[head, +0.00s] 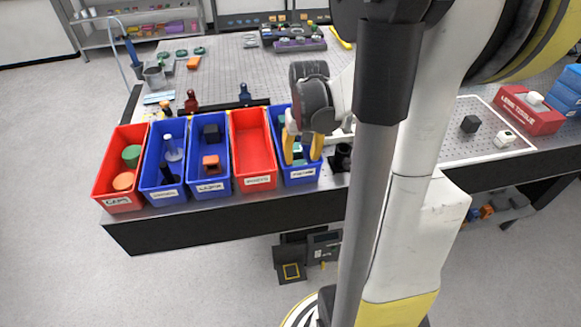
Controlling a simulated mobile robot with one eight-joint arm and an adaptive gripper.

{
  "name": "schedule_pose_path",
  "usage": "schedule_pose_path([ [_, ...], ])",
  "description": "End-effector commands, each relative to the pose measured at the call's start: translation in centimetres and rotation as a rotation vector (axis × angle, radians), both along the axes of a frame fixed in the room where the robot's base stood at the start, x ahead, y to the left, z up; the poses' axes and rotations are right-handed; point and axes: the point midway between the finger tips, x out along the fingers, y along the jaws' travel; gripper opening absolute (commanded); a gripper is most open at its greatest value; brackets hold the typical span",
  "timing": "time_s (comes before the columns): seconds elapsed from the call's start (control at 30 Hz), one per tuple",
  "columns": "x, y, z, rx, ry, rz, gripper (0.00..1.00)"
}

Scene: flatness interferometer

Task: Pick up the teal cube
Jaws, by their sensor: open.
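My gripper (302,158) points down over the rightmost blue bin (300,178), its two yellow fingers apart. A small teal object (298,152), which looks like the teal cube, shows partly between the fingers inside that bin. The fingers and wrist hide most of it, so I cannot tell whether they touch it. Another bit of teal shows farther back in the same bin, mostly covered by my wrist.
Left of this bin stand an empty red bin (253,181), a blue bin (209,188) with black and orange cubes, another blue bin (161,196), and a red bin (119,202) with round caps. A black cube (470,124) and a red box (530,112) are at the right.

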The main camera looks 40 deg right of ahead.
Motion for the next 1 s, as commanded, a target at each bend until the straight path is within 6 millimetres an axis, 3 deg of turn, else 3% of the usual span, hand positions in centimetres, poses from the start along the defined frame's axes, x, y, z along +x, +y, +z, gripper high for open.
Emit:
schedule_pose_path([
  [0.17,0.1,0.0,-1.2,-0.001,-0.001,0.001,0.45],
  [0.43,0.6,-0.1,-5.3,-0.001,-0.001,0.001,0.45],
  [0.67,0.6,-0.1,-5.5,-0.001,-0.001,0.001,0.45],
  [0.7,0.6,-0.1,-5.5,-0.001,-0.001,0.001,0.41],
  [0.83,0.6,-0.1,-5.5,-0.001,-0.001,0.001,0.01],
  [1.0,0.6,-0.1,-5.5,-0.001,-0.001,0.001,0.0],
])
